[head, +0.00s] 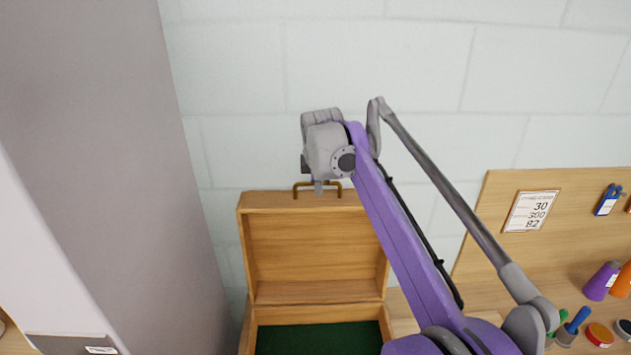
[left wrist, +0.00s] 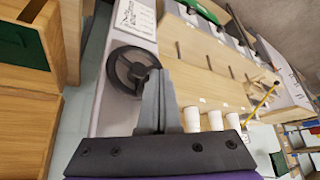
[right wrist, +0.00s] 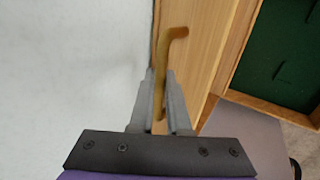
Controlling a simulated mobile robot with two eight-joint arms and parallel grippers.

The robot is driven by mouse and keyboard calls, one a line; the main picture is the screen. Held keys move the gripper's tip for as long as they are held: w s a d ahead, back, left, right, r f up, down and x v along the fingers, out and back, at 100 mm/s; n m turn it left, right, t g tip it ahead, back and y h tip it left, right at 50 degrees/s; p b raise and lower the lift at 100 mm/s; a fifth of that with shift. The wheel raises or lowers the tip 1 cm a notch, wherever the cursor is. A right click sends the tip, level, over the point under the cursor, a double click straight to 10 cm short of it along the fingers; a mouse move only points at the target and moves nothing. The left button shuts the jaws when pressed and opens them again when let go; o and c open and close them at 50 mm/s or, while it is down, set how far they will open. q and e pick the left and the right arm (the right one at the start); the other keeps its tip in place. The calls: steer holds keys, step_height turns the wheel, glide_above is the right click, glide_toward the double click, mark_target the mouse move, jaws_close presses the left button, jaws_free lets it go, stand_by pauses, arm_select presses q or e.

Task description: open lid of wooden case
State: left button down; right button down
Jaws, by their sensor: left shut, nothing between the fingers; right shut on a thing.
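The wooden case (head: 250,330) stands open against the wall, with a dark green lining (head: 318,340) in its base. Its lid (head: 312,243) stands raised, about upright, at the back. A brass handle (head: 303,184) sits on the lid's upper edge. My right gripper (head: 318,186) is at that handle, above the lid. In the right wrist view my right gripper (right wrist: 161,105) is shut on the handle (right wrist: 163,60), beside the lid's wooden edge (right wrist: 195,70). My left gripper (left wrist: 158,95) is shut and empty, away from the case; it is not in the head view.
A wooden pegboard (head: 575,230) with a card (head: 530,211) stands at the right. Purple (head: 601,281) and orange cones and small round pots (head: 599,334) are near it. A grey panel (head: 100,120) stands at the left. In the left wrist view, white cylinders (left wrist: 192,120) stand by shelves.

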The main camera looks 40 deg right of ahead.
steer(key=shift+f, duration=0.25)
steer(key=c, duration=0.9)
jaws_free()
steer(key=shift+r, duration=0.15)
steer(key=v, duration=1)
steer(key=shift+r, duration=0.35)
steer(key=shift+s+a+f, duration=0.1)
